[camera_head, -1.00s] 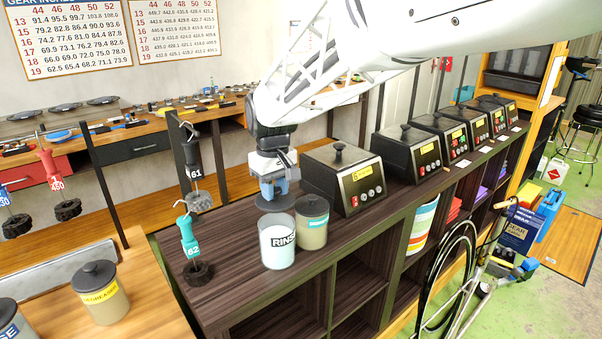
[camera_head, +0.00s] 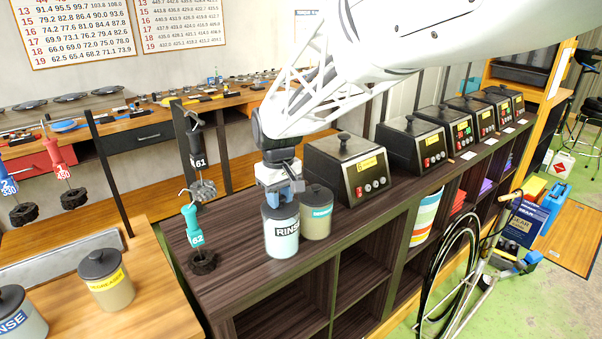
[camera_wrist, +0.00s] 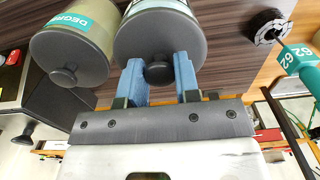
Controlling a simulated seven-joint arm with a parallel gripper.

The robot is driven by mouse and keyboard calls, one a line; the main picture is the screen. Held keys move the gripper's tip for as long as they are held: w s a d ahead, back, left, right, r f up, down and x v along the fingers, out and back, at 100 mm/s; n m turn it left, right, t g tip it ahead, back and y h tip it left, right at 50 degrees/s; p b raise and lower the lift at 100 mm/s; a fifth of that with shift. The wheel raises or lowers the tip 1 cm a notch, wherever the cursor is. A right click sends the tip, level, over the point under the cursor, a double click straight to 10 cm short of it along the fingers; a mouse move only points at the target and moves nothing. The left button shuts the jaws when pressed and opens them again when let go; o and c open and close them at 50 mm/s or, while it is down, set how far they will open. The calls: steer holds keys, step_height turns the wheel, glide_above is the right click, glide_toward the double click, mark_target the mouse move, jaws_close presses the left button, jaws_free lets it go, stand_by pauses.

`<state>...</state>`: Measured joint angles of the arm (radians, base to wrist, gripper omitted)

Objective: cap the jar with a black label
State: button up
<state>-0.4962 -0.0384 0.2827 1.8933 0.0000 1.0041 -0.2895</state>
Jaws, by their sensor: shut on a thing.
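The jar with a dark RINSE label (camera_head: 282,238) stands upright near the front edge of the dark shelf top. Its dark round lid (camera_head: 268,212) lies level across the mouth and appears seated; it also shows in the wrist view (camera_wrist: 160,30). My gripper (camera_head: 283,192) is directly above the jar. In the wrist view its blue fingers (camera_wrist: 158,75) are shut on the lid's knob (camera_wrist: 159,71). The jar's mouth is hidden under the lid.
A capped jar with a teal label (camera_head: 317,212) stands close on the right. A teal-handled brush marked 62 (camera_head: 192,225) and a dark one marked 61 (camera_head: 197,160) are to the left. A black heater box (camera_head: 346,170) stands behind right.

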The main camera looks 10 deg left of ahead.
mark_target(280, 197)
steer(key=shift+f, duration=0.5)
stand_by(0.3)
steer(key=o, duration=1.1)
steer(key=shift+r, duration=3.85)
